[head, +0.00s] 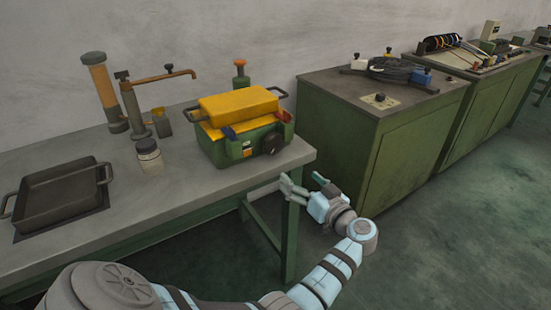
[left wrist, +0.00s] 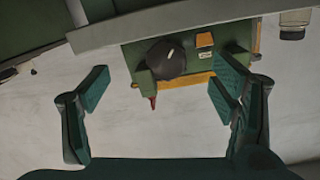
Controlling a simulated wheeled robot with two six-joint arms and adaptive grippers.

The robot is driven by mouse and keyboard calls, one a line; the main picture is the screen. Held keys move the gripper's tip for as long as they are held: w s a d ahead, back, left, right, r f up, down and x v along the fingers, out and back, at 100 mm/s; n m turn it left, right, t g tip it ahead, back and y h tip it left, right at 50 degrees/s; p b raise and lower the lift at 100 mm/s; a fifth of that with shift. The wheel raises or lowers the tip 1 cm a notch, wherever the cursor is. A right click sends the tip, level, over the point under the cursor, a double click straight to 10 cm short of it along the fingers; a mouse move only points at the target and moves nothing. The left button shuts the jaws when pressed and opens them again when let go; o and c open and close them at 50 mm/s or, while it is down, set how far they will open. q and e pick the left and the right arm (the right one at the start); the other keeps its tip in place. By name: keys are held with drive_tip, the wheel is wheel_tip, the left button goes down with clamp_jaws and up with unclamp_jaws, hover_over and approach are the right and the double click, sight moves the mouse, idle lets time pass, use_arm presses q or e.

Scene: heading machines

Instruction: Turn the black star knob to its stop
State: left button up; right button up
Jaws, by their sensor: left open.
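The black star knob (head: 272,143) is on the front face of a green machine (head: 222,153) with a yellow top, near the right end of the grey workbench. In the left wrist view the knob (left wrist: 165,60) looks round and dark, with a short white mark. My left gripper (head: 305,184) is open and empty, in front of the bench edge, below and to the right of the knob in the head view. In the left wrist view the knob lies between the lines of the two open fingers (left wrist: 160,87), beyond their tips, and nothing touches it. My right gripper is out of view.
A black tray (head: 25,224), a jar (head: 149,157) and a pump with an orange lever (head: 135,110) stand on the bench. Green cabinets (head: 400,150) stand to the right. The floor (head: 460,240) in front of them is clear.

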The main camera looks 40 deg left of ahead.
sight(276, 146)
use_arm(q)
drive_tip(key=shift+n+y, duration=0.5)
drive_tip(key=r+x, duration=0.1)
drive_tip(key=x, duration=0.3)
drive_tip(key=r+x, duration=0.1)
drive_tip(key=x, duration=0.9)
drive_tip(key=shift+a+r, duration=0.15)
drive_tip(key=shift+r, duration=0.25)
drive_tip(key=c, duration=1)
drive_tip(key=shift+a, duration=0.15)
drive_tip(key=shift+c, duration=0.8)
